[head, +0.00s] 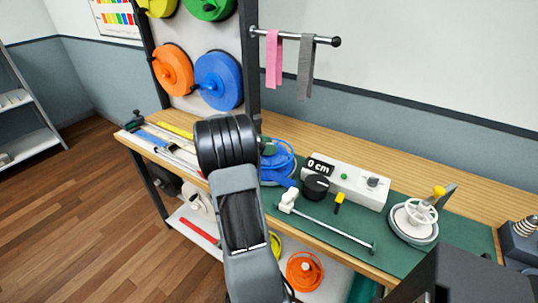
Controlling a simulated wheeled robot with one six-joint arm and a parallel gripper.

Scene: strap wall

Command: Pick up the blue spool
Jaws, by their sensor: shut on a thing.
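A blue open-rimmed spool (284,163) lies on the workbench, just right of my arm. My arm hides its left part, and something dark green shows near its top. A larger blue disc (218,82) hangs on the upright panel, beside an orange one. My arm rises from the bottom of the head view, and its dark ribbed wrist part covers the bench left of the spool.
Right of the spool stand a white box (345,182) with a "0 cm" display, a metal rod (330,230) and a white handwheel (420,211). A rail (297,37) with pink and grey straps projects above. An orange spool (304,271) sits below the bench.

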